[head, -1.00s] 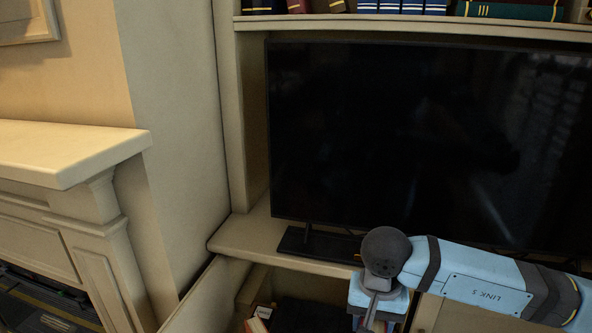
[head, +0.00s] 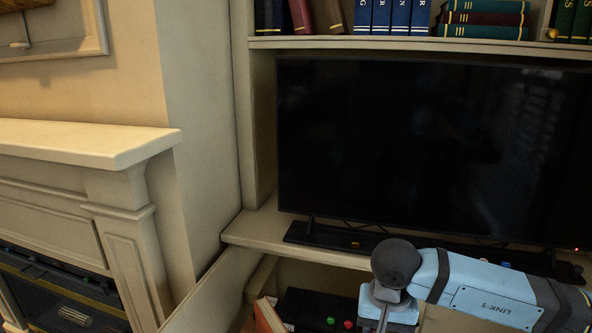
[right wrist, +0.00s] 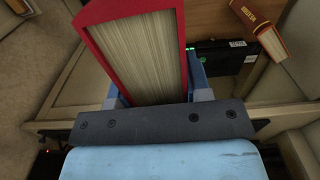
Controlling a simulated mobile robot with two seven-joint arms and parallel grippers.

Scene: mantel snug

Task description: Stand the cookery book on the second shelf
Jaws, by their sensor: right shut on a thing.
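A thick red-covered book (right wrist: 133,50) with cream page edges fills the upper middle of the right wrist view. My right gripper (right wrist: 154,82) is shut on it, with a blue finger on each side. The title is not visible, so I cannot tell whether it is the cookery book. In the head view my right arm reaches in from the right, and its gripper and the book are not clearly visible there. A shelf (head: 400,45) above the television holds upright and stacked books. My left gripper is not in view.
A black television (head: 430,150) fills the bay under the book shelf. Below it is an open cabinet compartment with a black box (head: 312,309) and a leaning book (head: 268,315). An orange-brown book (right wrist: 262,32) shows in the right wrist view. A mantel (head: 90,143) juts out at left.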

